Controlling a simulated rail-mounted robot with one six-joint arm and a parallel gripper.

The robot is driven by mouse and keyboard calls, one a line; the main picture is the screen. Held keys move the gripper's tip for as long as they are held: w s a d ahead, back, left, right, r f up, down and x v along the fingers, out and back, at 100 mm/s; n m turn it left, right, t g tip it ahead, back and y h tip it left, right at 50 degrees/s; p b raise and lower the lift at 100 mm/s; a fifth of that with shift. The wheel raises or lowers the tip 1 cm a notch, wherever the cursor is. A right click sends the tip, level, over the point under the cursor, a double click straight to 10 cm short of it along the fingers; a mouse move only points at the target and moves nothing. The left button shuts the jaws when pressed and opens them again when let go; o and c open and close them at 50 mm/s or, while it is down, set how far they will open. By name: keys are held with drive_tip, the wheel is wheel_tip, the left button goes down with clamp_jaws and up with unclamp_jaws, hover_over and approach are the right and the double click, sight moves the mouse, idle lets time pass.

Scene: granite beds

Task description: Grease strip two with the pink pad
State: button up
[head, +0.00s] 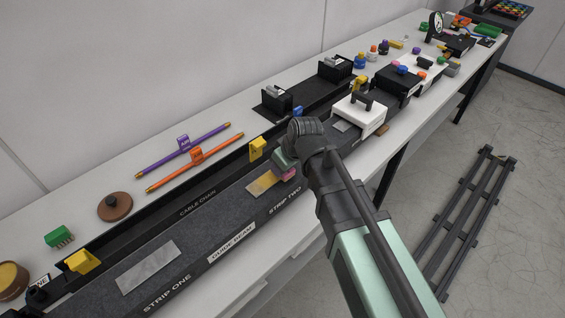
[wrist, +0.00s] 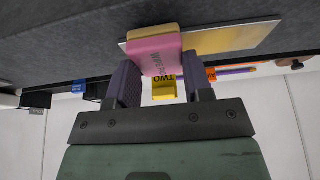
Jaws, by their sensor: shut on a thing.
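My gripper (head: 285,163) is shut on the pink pad (head: 289,174), low over the guide beam at strip two. In the wrist view my gripper (wrist: 160,85) has one dark finger on each side of the pink pad (wrist: 155,55), which has a pale yellowish face and lettering on its side. Strip two (head: 262,184) is a metal plate with a golden film on much of it; it also shows in the wrist view (wrist: 235,38). The pad overlaps one end of the strip and appears to touch it. My wrist hides part of the beam beyond.
Strip one (head: 148,267) is plain grey metal, nearer on the granite beam. A yellow tag (head: 257,148) stands by the cable chain behind strip two. A white block with a black handle (head: 357,113) sits farther along the beam. Purple (head: 188,150) and orange (head: 195,162) rods lie behind.

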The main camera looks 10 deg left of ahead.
drive_tip(key=shift+w+a, duration=0.7)
drive_tip(key=shift+a, duration=0.3)
drive_tip(key=shift+s+d, duration=0.7)
drive_tip(key=shift+d, duration=0.35)
drive_tip(key=shift+w+a, duration=0.35)
drive_tip(key=shift+a, duration=0.2)
drive_tip(key=shift+w+a, duration=0.3)
drive_tip(key=shift+a, duration=0.2)
drive_tip(key=shift+r+p, duration=0.9)
drive_tip(key=shift+p, duration=0.1)
drive_tip(key=shift+f, duration=0.1)
